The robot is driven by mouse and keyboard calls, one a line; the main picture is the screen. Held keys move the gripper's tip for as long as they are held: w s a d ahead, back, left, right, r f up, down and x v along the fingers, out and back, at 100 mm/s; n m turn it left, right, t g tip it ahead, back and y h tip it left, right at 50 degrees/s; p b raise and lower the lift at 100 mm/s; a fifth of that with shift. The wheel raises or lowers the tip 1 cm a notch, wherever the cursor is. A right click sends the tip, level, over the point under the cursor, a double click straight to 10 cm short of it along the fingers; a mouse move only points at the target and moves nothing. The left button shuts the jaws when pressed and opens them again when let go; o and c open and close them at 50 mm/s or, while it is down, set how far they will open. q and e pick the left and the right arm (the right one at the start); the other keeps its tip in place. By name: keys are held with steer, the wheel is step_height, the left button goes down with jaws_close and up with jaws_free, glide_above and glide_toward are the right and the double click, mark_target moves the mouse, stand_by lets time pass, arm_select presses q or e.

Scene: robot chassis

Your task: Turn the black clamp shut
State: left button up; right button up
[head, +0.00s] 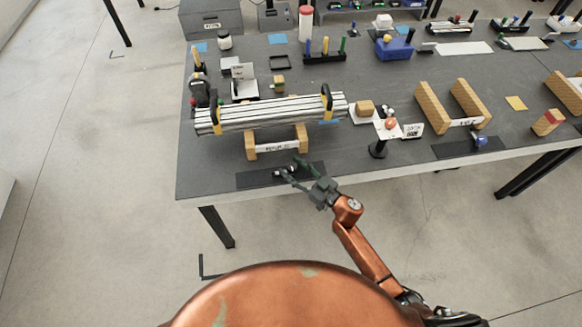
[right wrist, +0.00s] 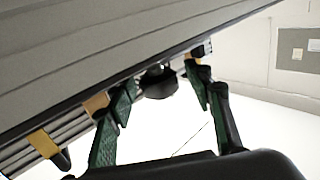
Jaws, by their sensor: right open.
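My right gripper (head: 291,171) is open over the dark mat (head: 250,180) at the table's front edge. A small piece with a pale part (head: 279,172) lies at its fingertips; I cannot make out its shape. In the right wrist view, my two green-padded fingers (right wrist: 162,90) stand apart. A dark rounded part (right wrist: 157,80) shows between and beyond them, possibly the black clamp; I cannot tell whether they touch it. A striped pale bundle (head: 270,112) lies across wooden blocks behind, with yellow-and-black clamps (head: 326,102) around it. My left gripper is out of view.
The grey table (head: 350,165) carries wooden blocks (head: 471,100), a dark stand (head: 378,149) and a blue box (head: 394,47) to the right and back. A large grey surface (right wrist: 90,45) fills the wrist view's upper left. The floor in front is mostly clear.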

steer(key=shift+w+a, duration=0.15)
steer(key=shift+w, duration=0.05)
jaws_close()
stand_by(0.6)
